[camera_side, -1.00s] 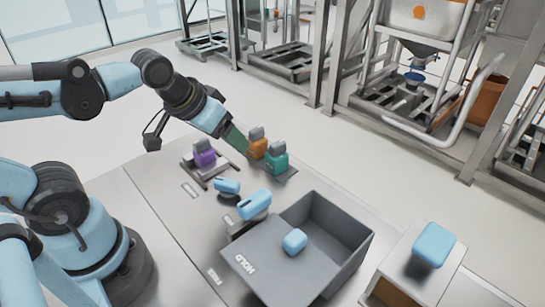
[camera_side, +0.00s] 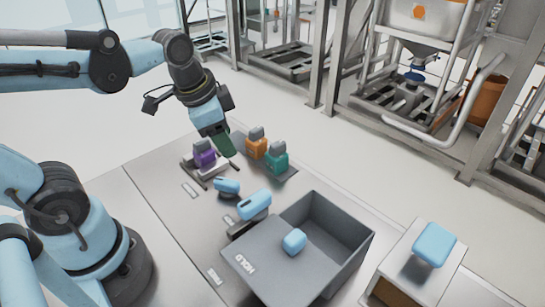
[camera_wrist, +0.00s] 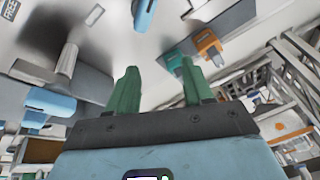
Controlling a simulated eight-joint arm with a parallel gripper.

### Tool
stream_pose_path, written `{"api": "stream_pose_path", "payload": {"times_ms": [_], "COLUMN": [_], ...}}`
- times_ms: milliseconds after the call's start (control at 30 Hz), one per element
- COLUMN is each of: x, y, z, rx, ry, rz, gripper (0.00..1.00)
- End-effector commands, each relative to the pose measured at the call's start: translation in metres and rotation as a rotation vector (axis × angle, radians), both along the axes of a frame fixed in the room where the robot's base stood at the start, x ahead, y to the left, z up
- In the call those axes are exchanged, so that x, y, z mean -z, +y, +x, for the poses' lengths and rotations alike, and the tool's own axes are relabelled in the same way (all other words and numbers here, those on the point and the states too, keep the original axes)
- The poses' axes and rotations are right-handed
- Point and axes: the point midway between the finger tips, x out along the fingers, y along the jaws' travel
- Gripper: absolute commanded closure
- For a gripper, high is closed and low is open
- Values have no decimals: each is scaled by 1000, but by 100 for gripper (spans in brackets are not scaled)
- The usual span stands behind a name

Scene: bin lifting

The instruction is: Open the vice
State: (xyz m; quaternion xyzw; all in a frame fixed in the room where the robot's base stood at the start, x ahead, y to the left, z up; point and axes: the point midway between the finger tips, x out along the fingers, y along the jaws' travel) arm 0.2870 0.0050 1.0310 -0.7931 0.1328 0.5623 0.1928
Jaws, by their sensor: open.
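My gripper (camera_side: 226,150) points down above the table, beside the purple block and left of the orange block. Its two green fingers show spread apart and empty in the wrist view (camera_wrist: 160,85). No part is clearly recognisable as the vice. Two light-blue handles stand on the table below the gripper: a smaller one (camera_side: 227,186) and a larger one (camera_side: 255,206) on a grey base. A blue handle also shows at the top of the wrist view (camera_wrist: 145,12). Whether any jaws there are open or shut cannot be told.
A purple block (camera_side: 204,158) sits on a small rack; orange (camera_side: 256,148) and teal (camera_side: 276,160) blocks stand to its right. A grey bin (camera_side: 345,232) has a HOLD panel (camera_side: 247,264) and light-blue knob (camera_side: 294,241). A blue-topped stand (camera_side: 434,243) is at the right.

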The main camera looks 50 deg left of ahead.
Motion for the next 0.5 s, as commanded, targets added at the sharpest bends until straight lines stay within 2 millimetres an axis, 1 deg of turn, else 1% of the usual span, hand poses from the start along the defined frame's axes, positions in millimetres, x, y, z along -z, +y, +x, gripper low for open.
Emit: {"api": "stream_pose_path", "payload": {"times_ms": [100,233,367,500], "x": [-2,-4,-5,-1], "y": [3,5,6,7], "z": [1,-1,-2,-3], "rx": [223,424,539,573], "ry": [140,256,319,335], "rz": [61,87,90,91], "gripper": [49,49,49,49]}}
